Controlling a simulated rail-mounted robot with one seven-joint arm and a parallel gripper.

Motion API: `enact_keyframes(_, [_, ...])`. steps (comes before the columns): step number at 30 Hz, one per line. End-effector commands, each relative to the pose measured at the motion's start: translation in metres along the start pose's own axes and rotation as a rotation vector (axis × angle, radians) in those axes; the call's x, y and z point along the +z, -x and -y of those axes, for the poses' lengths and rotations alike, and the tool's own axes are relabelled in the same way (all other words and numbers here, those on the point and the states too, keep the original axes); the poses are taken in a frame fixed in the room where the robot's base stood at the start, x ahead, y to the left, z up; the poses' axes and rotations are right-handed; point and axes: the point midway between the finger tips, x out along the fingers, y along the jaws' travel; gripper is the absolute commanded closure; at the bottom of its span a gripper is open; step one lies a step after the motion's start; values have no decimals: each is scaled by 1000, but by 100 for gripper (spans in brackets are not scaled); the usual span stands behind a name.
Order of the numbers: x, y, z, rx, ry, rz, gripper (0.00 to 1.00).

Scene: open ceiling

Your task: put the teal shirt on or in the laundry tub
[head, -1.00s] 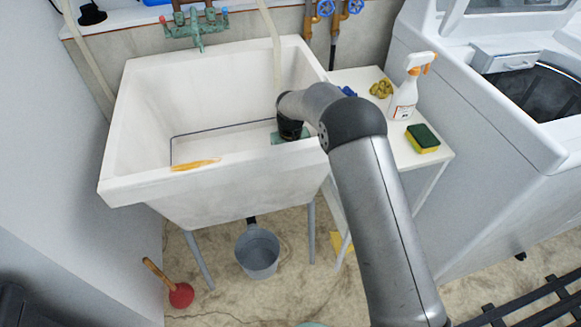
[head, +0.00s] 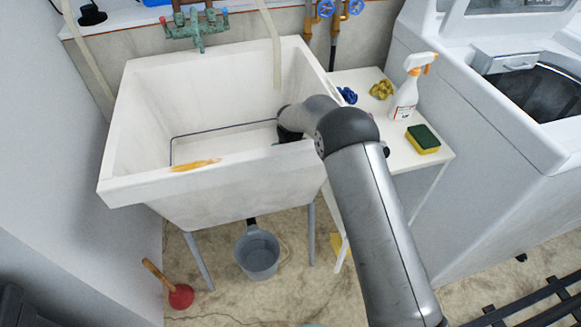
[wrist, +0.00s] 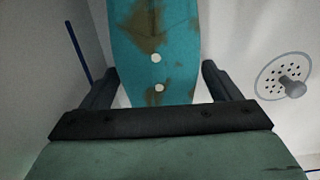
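The white laundry tub (head: 225,188) stands at the back left in the head view. My gripper reaches down inside its right part, where the tub's front wall hides the fingers. In the wrist view, my gripper (wrist: 156,72) has its fingers spread wide. The teal shirt (wrist: 178,60), with brown stains and white buttons, shows between and beyond the fingers, with a gap to the right finger. The shirt cannot be seen in the head view.
A side table (head: 400,155) to the right holds a spray bottle (head: 408,88), a sponge (head: 422,138) and crumpled cloths. A grey bucket (head: 257,252) and a plunger (head: 180,296) are below. A drain (wrist: 284,77) shows beside the shirt.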

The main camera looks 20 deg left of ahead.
Motion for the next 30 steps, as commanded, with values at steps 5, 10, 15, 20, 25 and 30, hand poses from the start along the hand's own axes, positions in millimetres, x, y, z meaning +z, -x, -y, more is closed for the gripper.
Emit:
enact_keyframes(5, [0,8,0,0,0,-1,17])
enact_keyframes(10, [-1,35,0,0,0,-4,17])
enact_keyframes(15, [-1,73,0,0,0,-4,17])
enact_keyframes(20, [0,102,0,0,0,-2,17])
enact_keyframes(25, [0,120,0,0,0,-1,17])
enact_keyframes(30, [0,124,0,0,0,0,17])
